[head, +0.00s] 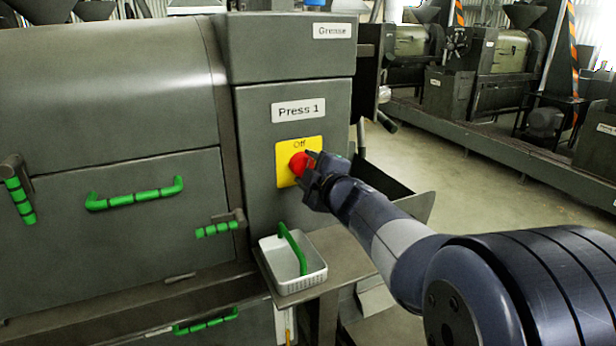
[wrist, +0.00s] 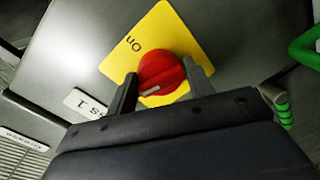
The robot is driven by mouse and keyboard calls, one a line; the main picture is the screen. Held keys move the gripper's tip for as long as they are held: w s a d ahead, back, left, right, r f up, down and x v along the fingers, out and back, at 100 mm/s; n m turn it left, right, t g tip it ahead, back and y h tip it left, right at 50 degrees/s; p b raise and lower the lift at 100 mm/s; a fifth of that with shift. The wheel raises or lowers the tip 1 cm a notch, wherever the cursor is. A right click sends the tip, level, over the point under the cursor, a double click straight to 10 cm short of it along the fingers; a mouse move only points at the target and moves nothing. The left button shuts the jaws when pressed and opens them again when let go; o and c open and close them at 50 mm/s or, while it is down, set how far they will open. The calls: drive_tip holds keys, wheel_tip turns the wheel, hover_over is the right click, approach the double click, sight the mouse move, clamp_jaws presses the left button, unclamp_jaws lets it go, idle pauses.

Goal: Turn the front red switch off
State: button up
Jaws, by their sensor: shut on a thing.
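The red switch (head: 300,163) is a round knob on a yellow plate (head: 284,170) on the grey panel labelled "Press 1". The word "Off" shows above the knob in the head view. My gripper (head: 312,164) is shut on the knob from the right and hides part of the plate. In the wrist view, my gripper (wrist: 162,84) has one finger on each side of the red switch (wrist: 160,70). A pale mark on the knob points to the lower left, away from the word "On" on the yellow plate (wrist: 165,30). "Off" is hidden there.
A white basket (head: 293,273) with a green handle stands on a ledge below the switch. Green handles (head: 134,194) sit on the press body at left. A "Grease" box (head: 290,45) is above the panel. Other presses (head: 500,60) stand behind, with open floor between.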

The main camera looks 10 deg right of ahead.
drive_tip(key=shift+r+n+b, duration=0.2)
drive_tip(key=shift+n+b, duration=0.3)
drive_tip(key=shift+n, duration=0.6)
drive_tip(key=shift+r, duration=0.1)
drive_tip(key=o, duration=0.9)
drive_tip(key=shift+p+v, duration=0.65)
drive_tip(key=shift+v, duration=4.75)
drive_tip(key=shift+a, duration=0.1)
